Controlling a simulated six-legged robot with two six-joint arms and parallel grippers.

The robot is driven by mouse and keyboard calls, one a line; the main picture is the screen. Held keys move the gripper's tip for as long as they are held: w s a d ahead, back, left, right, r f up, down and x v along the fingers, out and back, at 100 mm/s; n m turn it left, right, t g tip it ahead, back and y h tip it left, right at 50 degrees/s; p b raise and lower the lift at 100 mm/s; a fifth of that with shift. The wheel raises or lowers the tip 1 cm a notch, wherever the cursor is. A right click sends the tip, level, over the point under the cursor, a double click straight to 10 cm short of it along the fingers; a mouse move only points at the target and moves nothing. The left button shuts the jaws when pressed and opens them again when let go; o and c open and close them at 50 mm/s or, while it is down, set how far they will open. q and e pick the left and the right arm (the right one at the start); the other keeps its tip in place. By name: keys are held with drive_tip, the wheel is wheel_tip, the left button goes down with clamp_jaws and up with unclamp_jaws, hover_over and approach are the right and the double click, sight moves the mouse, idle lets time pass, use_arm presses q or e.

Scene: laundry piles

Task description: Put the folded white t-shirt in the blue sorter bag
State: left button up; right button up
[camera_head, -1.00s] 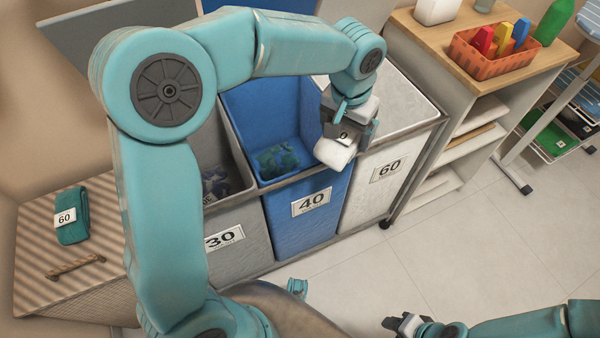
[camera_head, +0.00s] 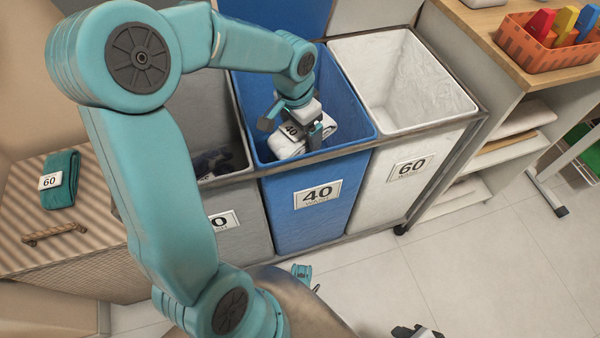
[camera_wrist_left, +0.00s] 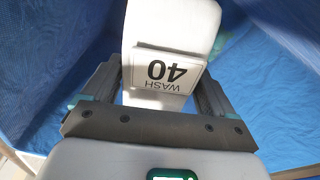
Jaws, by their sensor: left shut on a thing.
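The folded white t-shirt (camera_head: 318,133) has a "40" wash label on it. My left gripper (camera_head: 300,125) is shut on it and holds it over the opening of the blue sorter bag (camera_head: 318,218), which bears a "40" label on its front. In the left wrist view the t-shirt (camera_wrist_left: 170,32) sits between the two fingers, label facing the camera, with the blue bag walls (camera_wrist_left: 60,60) around it. My right gripper (camera_head: 415,332) shows only partly at the bottom edge, and its jaws are not clear.
A grey bag (camera_head: 232,212) stands left of the blue one and a white "60" bag (camera_head: 395,180) right of it. A folded teal cloth (camera_head: 62,178) lies on the striped hamper at left. An orange basket (camera_head: 545,58) stands on the wooden top at right.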

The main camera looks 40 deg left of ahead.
use_arm(q)
wheel_tip(320, 180, down, 18)
drive_tip(key=b, duration=0.7)
drive_tip(key=shift+w+f, duration=0.15)
use_arm(e)
wheel_tip(320, 180, down, 7)
drive_tip(key=w+d, duration=0.1)
drive_tip(key=shift+w+d+m+t, duration=0.15)
drive_tip(key=shift+m+t, duration=0.15)
drive_tip(key=shift+f, duration=0.1)
